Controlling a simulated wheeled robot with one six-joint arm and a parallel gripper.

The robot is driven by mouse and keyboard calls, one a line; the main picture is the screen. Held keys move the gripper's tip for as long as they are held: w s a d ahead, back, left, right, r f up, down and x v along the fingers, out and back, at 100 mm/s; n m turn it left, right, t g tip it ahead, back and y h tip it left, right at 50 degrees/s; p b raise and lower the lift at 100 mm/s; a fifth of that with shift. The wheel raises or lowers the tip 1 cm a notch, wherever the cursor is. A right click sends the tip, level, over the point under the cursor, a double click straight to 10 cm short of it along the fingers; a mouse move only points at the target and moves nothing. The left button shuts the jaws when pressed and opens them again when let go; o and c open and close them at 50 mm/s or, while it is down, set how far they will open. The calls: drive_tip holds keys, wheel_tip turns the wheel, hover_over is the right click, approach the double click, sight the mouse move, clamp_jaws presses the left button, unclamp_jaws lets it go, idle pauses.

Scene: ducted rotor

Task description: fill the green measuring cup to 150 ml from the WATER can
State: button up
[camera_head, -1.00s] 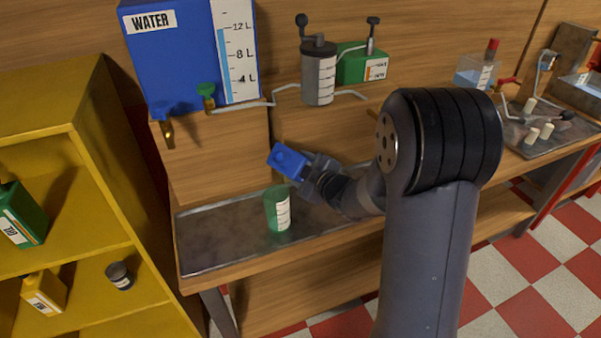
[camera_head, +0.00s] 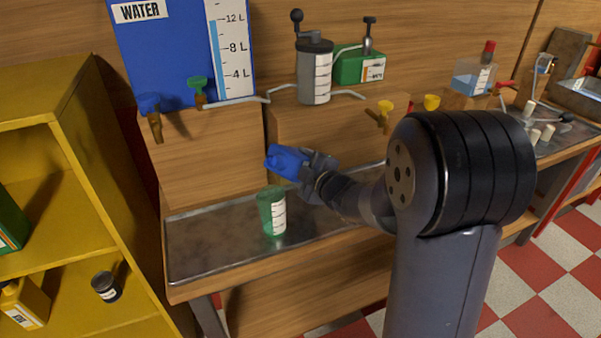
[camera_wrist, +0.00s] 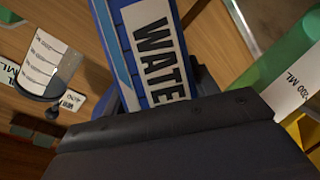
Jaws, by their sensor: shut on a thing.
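The green measuring cup (camera_head: 266,212) stands upright on the metal tray (camera_head: 205,235), with a white scale label on its side. In the wrist view the cup (camera_wrist: 278,62) shows at the right, with a 200 ML mark readable. My gripper (camera_head: 306,168) is shut on the blue WATER can (camera_head: 284,160) and holds it above the cup, slightly to the right. The can looks tilted. In the wrist view the can (camera_wrist: 150,45) fills the middle, its WATER label facing the camera. No water stream is visible, and the level inside the cup cannot be made out.
A large blue WATER tank (camera_head: 170,60) with blue and green taps is on the wall behind. A yellow shelf (camera_head: 60,150) is at the left. The left half of the tray is clear.

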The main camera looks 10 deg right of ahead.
drive_tip(key=shift+w+d+n+t+b, duration=0.2)
drive_tip(key=shift+n+t+b, duration=0.3)
drive_tip(key=shift+b, duration=1.3)
drive_tip(key=n+b, duration=0.1)
drive_tip(key=b, duration=0.2)
drive_tip(key=r+n+b, duration=0.1)
drive_tip(key=b, duration=0.1)
drive_tip(key=shift+w+d+t+b, duration=0.15)
drive_tip(key=shift+t+b, duration=0.25)
drive_tip(key=shift+r, duration=0.15)
drive_tip(key=shift+n+b, duration=0.5)
drive_tip(key=shift+b, duration=0.15)
drive_tip(key=shift+r, duration=0.2)
idle(4.3)
